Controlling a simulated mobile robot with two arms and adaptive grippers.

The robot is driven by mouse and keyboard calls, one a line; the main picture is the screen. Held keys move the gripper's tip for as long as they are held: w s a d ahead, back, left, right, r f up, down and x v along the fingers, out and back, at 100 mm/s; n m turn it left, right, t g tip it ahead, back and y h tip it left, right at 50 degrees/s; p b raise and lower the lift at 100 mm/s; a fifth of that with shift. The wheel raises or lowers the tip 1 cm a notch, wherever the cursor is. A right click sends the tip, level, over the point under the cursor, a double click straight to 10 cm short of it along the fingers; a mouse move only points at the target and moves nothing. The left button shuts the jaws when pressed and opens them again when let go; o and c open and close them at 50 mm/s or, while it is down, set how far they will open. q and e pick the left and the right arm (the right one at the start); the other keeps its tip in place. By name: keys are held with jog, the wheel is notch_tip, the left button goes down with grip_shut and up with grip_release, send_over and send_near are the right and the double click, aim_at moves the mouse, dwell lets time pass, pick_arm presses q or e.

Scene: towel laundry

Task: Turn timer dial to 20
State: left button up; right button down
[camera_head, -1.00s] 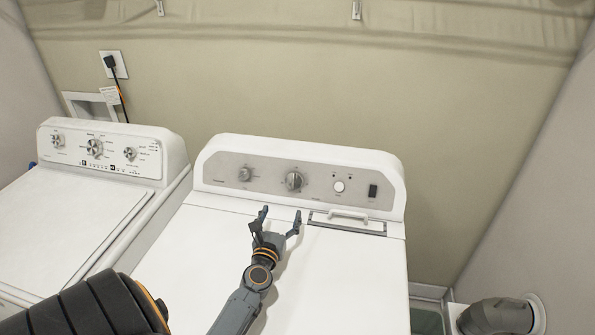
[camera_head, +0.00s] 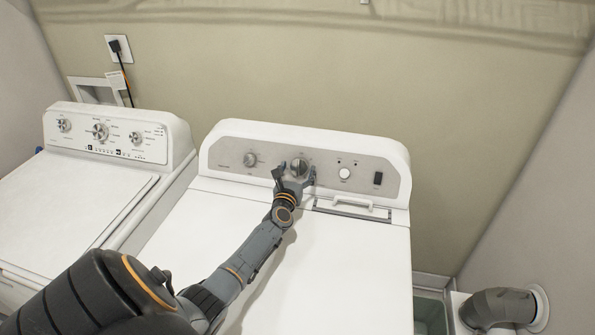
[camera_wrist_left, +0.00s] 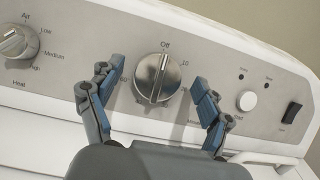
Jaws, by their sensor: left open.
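The timer dial (camera_head: 299,167) is a round silver knob with a raised grip bar, the middle control on the right machine's panel. In the left wrist view the timer dial (camera_wrist_left: 157,78) has "Off" printed above it and "10" to its upper right; its lower markings are partly hidden. My left gripper (camera_head: 294,172) is open in front of the dial. In the left wrist view the left gripper's fingertips (camera_wrist_left: 157,80) stand on either side of the dial, with a visible gap on each side. My right gripper is not in view.
A heat knob (camera_wrist_left: 17,42) sits left of the dial. A round white button (camera_wrist_left: 246,100) and a black rocker switch (camera_wrist_left: 291,112) sit to its right. A white handle (camera_head: 352,202) lies below the panel. A second white machine (camera_head: 70,190) stands at the left.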

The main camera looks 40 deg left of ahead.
pick_arm(q)
jog(key=shift+w+a, duration=0.1)
jog(key=shift+c, duration=0.2)
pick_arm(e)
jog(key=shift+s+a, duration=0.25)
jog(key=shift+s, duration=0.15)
pick_arm(q)
jog(key=c, duration=1.1)
jog(key=shift+c, duration=0.2)
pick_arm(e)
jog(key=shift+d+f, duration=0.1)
pick_arm(q)
jog(key=shift+m, duration=0.3)
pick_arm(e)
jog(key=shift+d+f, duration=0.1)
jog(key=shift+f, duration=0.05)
